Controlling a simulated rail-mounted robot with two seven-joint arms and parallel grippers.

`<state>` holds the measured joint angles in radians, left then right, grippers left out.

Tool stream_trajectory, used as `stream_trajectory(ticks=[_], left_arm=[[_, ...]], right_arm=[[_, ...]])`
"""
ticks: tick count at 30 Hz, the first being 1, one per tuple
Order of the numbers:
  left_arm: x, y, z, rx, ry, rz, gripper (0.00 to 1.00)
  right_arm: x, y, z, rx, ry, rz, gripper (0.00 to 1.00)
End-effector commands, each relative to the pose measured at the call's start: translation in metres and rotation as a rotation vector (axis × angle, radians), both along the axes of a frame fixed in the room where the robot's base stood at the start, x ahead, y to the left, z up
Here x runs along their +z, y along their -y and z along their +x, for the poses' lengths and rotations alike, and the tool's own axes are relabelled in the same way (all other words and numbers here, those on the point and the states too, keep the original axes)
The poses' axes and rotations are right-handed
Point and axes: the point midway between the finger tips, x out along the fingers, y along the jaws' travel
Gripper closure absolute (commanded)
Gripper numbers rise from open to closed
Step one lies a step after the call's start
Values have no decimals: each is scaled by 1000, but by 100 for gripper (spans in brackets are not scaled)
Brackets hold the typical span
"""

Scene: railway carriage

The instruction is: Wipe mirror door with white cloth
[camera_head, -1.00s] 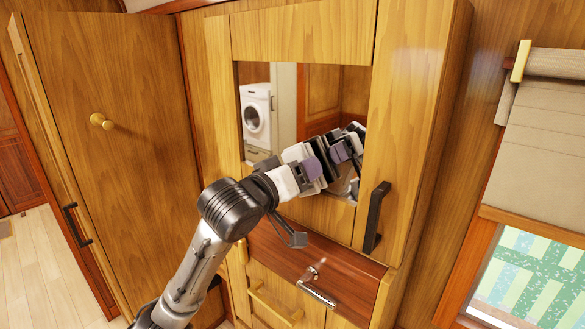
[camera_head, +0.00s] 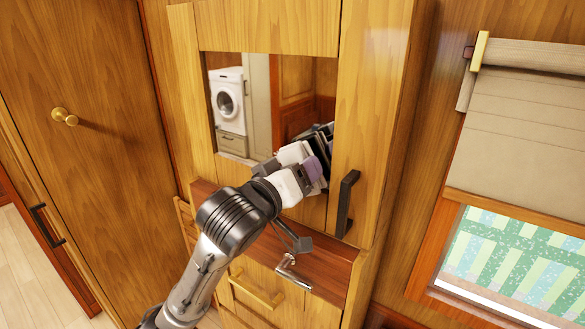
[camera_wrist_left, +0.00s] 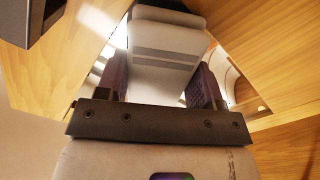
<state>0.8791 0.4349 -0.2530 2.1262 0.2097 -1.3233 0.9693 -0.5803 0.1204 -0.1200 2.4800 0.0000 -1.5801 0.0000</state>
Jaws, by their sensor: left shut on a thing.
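The mirror door (camera_head: 265,25) has a wooden frame around a mirror pane (camera_head: 258,70) and a dark handle at its lower right. My left gripper (camera_head: 318,172) is at the lower right of the pane, with its reflection just beyond it. It is shut on the white cloth, which is mostly hidden by the gripper. In the left wrist view, a pale surface lies between the two purple-padded fingers of the left gripper (camera_wrist_left: 158,85); I cannot tell cloth from reflection there. Contact with the glass is not clear. My right gripper is not in view.
The dark handle (camera_head: 347,204) stands out close to the right of the gripper. A faucet-like metal lever (camera_head: 292,272) and a brass drawer handle (camera_head: 256,290) are below. A tall wooden door (camera_head: 90,150) with a brass knob is at left; a window with a blind (camera_head: 530,130) is at right.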

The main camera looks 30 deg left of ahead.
Motion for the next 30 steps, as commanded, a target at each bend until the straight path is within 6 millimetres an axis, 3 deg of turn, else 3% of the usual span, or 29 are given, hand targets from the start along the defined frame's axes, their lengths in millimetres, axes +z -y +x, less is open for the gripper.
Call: stream_trajectory(ticks=[8,21,30], left_arm=[[0,-3,3,1,0,-1,61],[-1,-35,9,7,-6,-1,61],[-1,-46,9,10,-5,-1,65]], right_arm=[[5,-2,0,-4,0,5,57],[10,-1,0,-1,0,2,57],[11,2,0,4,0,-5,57]])
